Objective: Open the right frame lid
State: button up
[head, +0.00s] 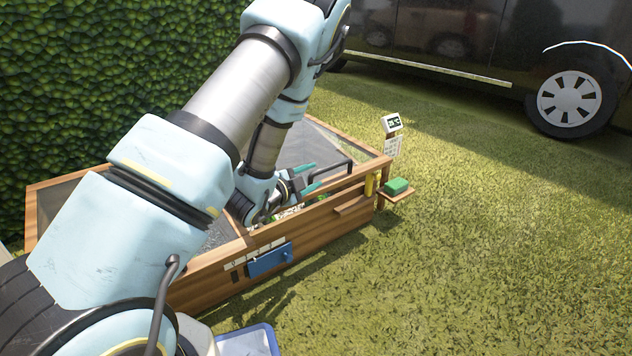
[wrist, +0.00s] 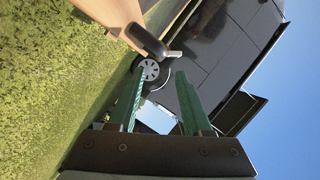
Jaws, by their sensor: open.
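The wooden cold frame (head: 215,273) stands on the grass beside the hedge. Its right lid (head: 312,146) has a mesh-like or glazed pane, and a dark bar handle (head: 347,164) stands near its front edge. My arm hides much of the frame's middle, and I cannot tell whether this lid is slightly raised. My gripper (head: 314,176) is open and empty, its green fingers beside the handle and pointing right. In the wrist view the fingers (wrist: 161,72) are apart, with a wooden edge (wrist: 108,14) and dark handle (wrist: 148,42) beyond them at upper left.
A white sign post (head: 391,124) stands at the right corner. A dark van (head: 450,40) is behind; grass at right is clear.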

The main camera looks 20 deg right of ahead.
aim_at(327, 169)
jog(key=b+x, duration=0.3)
jog(key=x, duration=0.6)
jog(key=shift+w+d+f+b, duration=0.15)
jog(key=shift+d+b, duration=0.1)
jog(key=shift+b, duration=0.05)
jog(key=shift+w+d, duration=0.3)
jog(key=shift+d, duration=0.15)
grip_shut()
dwell(0.7)
